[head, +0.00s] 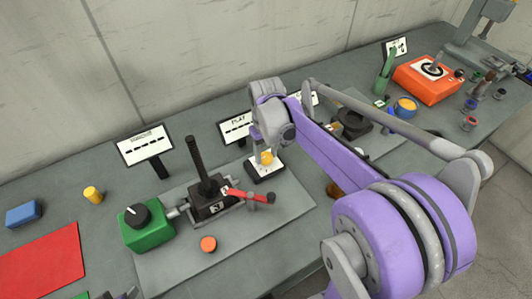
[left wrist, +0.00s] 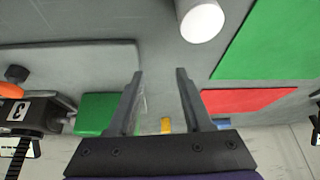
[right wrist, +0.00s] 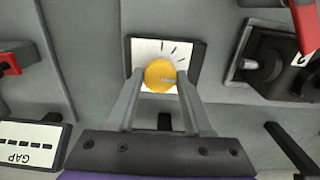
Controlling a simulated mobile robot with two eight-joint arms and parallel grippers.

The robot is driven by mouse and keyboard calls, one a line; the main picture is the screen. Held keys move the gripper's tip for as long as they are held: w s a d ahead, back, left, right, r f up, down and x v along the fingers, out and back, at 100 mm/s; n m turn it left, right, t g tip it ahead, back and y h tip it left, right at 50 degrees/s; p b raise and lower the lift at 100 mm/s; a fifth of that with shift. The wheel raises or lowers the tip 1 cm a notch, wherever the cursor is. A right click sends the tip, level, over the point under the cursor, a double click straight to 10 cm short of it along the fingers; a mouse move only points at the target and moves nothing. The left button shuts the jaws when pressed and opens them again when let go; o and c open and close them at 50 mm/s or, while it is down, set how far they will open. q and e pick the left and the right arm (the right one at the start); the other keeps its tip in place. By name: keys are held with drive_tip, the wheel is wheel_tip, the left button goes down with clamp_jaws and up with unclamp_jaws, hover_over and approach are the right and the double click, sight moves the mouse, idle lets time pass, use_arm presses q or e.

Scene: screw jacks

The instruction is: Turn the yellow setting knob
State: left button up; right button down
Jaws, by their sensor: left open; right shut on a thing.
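The yellow setting knob (right wrist: 160,75) sits on a white dial plate (right wrist: 146,50) with black tick marks and a dark frame. In the head view the yellow knob (head: 267,158) shows just below my right gripper (head: 264,150), on the same plate (head: 266,172). My right gripper (right wrist: 158,84) is shut on the knob, one finger on each side of it. A pale pointer line on the knob points to the right in the right wrist view. My left gripper (left wrist: 160,72) is open and empty above the table.
Left of the dial stands a screw jack with a black post (head: 197,160), a red lever (head: 245,195) and a green box (head: 147,228). An orange box (head: 428,77) stands at the far right. A white cylinder (left wrist: 202,20) is near my left gripper.

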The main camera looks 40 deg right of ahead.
sight(267, 157)
idle(0.4)
drive_tip(key=shift+c, duration=1.5)
unclamp_jaws()
drive_tip(key=shift+r, duration=0.15)
wheel_tip(267, 157, up, 11)
drive_tip(key=shift+f+p, duration=0.2)
drive_tip(key=shift+p, duration=0.1)
drive_tip(key=shift+s, duration=0.1)
